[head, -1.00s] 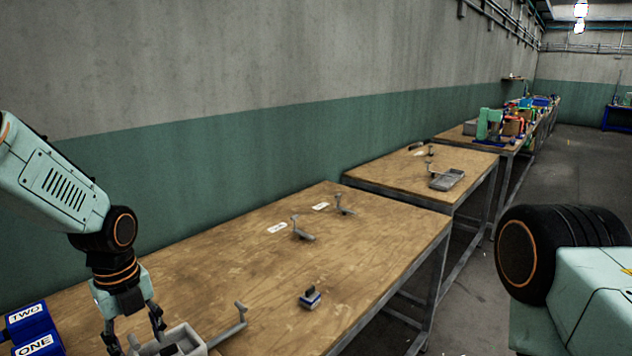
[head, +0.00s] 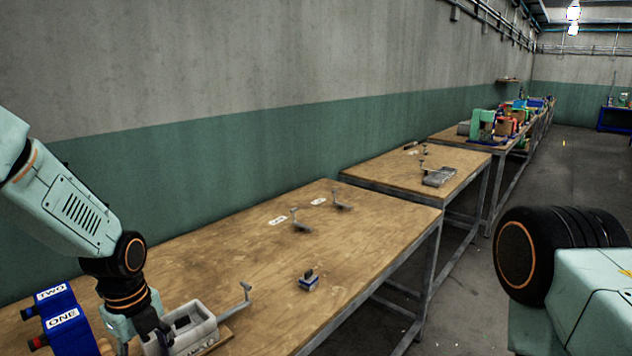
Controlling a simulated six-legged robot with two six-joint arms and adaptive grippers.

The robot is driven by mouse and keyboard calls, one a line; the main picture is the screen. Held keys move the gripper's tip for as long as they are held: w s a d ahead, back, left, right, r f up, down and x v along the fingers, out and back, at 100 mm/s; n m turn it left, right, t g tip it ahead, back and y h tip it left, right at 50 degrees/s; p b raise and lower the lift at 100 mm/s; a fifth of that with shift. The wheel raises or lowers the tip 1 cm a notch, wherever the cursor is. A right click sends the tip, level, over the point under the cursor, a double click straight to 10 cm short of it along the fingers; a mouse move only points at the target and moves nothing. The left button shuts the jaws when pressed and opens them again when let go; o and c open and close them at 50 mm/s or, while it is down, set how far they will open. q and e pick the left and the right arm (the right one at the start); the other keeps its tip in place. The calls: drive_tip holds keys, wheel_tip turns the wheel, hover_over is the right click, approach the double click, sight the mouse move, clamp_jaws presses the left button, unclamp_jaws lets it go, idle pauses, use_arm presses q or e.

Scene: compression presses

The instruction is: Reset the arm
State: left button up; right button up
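My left arm comes in from the left and points down at the near left of the wooden table (head: 255,260). My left gripper (head: 142,345) is beside a light grey box-shaped fixture (head: 207,326); its fingertips are partly cut off by the bottom edge, so I cannot tell if it is open. Whether it touches the fixture is also unclear. A grey lever (head: 240,296) stands out to the right of the fixture. My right arm shows at the right edge, but its gripper is out of view.
Blue boxes labelled ONE (head: 62,318) and TWO (head: 50,292) stand left of my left gripper. A small blue and grey block (head: 309,282) lies mid-table. Two grey levers (head: 300,220) (head: 341,199) stand by white labels. A second table (head: 385,172) stands beyond. The table's middle is mostly clear.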

use_arm(q)
drive_tip(key=s+d+f+n, duration=0.3)
drive_tip(key=s+f+n, duration=0.4)
drive_tip(key=f, duration=0.1)
drive_tip(key=s+d+f+n, duration=0.3)
drive_tip(key=s+f+n, duration=0.3)
drive_tip(key=s+f, duration=0.15)
drive_tip(key=s+f+n, duration=0.3)
drive_tip(key=s+n, duration=0.7)
drive_tip(key=s, duration=0.5)
wheel_tip(320, 180, down, 14)
drive_tip(key=n+b, duration=0.1)
drive_tip(key=b, duration=1.3)
use_arm(e)
wheel_tip(320, 180, down, 15)
drive_tip(key=w, duration=0.1)
drive_tip(key=shift+a+r, duration=0.15)
drive_tip(key=shift+r, duration=0.05)
use_arm(q)
drive_tip(key=shift+d, duration=0.1)
drive_tip(key=shift+w, duration=0.15)
use_arm(e)
drive_tip(key=shift+w, duration=0.15)
